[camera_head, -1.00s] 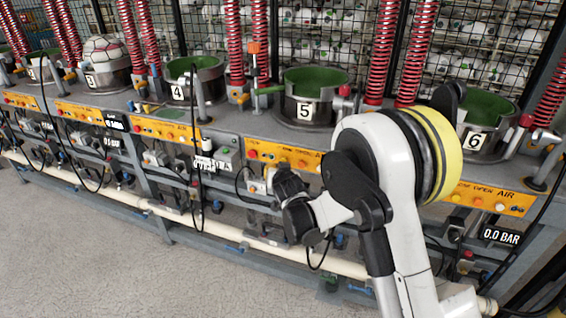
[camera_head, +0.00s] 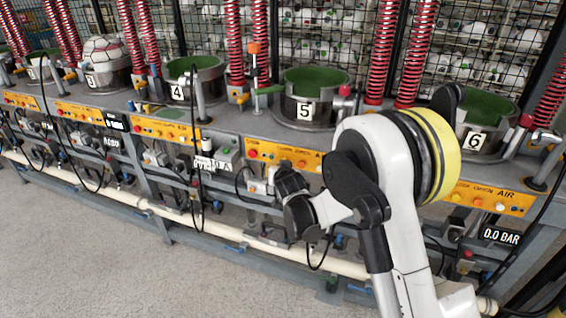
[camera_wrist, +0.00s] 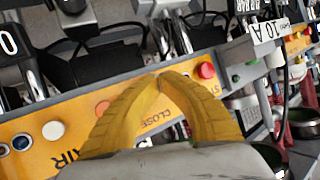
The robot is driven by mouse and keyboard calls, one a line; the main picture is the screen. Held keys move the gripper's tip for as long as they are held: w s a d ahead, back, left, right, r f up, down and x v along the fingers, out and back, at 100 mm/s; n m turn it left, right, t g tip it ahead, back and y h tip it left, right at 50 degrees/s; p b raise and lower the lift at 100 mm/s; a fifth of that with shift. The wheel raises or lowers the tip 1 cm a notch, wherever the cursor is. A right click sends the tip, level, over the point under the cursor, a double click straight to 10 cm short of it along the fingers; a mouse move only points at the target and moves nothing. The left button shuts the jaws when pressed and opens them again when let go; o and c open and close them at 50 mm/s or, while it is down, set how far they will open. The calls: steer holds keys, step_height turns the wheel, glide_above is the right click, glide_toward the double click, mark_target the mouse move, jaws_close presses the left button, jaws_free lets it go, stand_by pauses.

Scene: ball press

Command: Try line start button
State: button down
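My gripper has two yellow curved fingers (camera_wrist: 160,80) whose tips meet with nothing seen between them. In the wrist view they lie over an orange panel (camera_wrist: 75,150) with a white button (camera_wrist: 53,130), an orange button partly behind a finger and a red button (camera_wrist: 206,70) right of the tips. A grey control box with a green button (camera_wrist: 236,78) lies further right, below a "10 A" display (camera_wrist: 268,30). In the head view the grey control box (camera_head: 225,152) is left of my arm's dark end. The fingers cannot be made out there. I cannot read a line start label.
Ball presses stand along the bench, including station 4 (camera_head: 195,80), station 5 (camera_head: 310,95) and station 6 (camera_head: 485,125). Red coiled hoses (camera_head: 232,40) hang above. Black cables hang before the panels. A pale pipe (camera_head: 200,220) runs low along the front; the floor before it is clear.

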steer(key=shift+w+d, duration=0.15)
steer(key=shift+w, duration=0.2)
stand_by(0.3)
steer(key=shift+s, duration=0.15)
steer(key=shift+s+a, duration=0.3)
steer(key=shift+s, duration=0.4)
steer(key=shift+s, duration=0.1)
steer(key=s, duration=0.1)
steer(key=s+a, duration=0.1)
steer(key=s, duration=0.2)
steer(key=shift+s+a, duration=0.25)
steer(key=shift+a, duration=0.1)
stand_by(0.5)
